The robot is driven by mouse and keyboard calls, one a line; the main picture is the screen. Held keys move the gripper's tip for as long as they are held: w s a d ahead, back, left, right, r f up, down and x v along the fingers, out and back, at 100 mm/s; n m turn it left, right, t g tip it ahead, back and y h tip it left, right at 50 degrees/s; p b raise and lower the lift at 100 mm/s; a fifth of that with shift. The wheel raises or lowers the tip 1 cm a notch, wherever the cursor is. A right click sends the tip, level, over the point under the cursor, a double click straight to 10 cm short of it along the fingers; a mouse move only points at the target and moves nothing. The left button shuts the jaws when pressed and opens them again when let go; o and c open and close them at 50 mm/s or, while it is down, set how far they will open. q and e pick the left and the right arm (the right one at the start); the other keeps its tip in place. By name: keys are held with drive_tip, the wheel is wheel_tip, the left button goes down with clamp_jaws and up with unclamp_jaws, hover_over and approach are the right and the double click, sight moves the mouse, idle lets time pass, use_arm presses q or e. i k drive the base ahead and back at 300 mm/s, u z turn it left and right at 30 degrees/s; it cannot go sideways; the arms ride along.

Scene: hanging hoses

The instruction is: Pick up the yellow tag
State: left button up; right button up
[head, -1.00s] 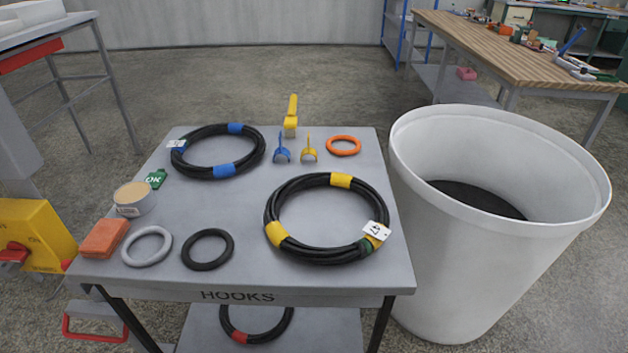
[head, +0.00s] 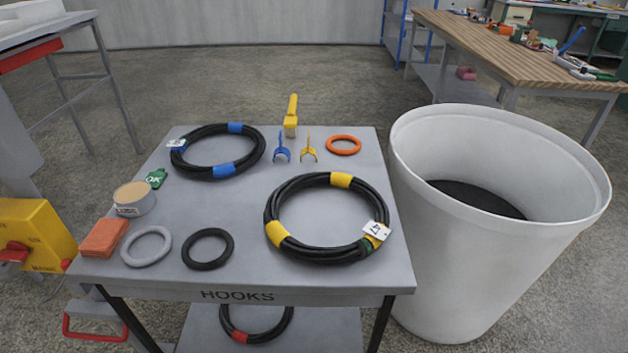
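A small yellow piece (head: 309,150) with a thin upright stem and a forked lower end is on the grey cart top (head: 250,278), towards the back; it may be the yellow tag. A similar blue piece (head: 282,152) is just left of it. Another yellow object (head: 291,118), with a block-like base and a long handle, is at the cart's back edge. A black hose coil with yellow bands (head: 341,181) carries a white label (head: 376,231) marked 47. Neither of my grippers is in view.
A blue-banded coil (head: 221,171), an orange ring (head: 343,145), a green OK tag (head: 156,178), a round tin (head: 134,198), an orange block (head: 104,237), and grey (head: 147,247) and black (head: 208,249) rings lie on the cart. A large white bin (head: 455,245) stands close at right.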

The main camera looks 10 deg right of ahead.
sight(311, 150)
drive_tip(key=k, duration=1.35)
drive_tip(key=u, duration=0.65)
drive_tip(key=i, duration=1.15)
drive_tip(key=z, duration=0.4)
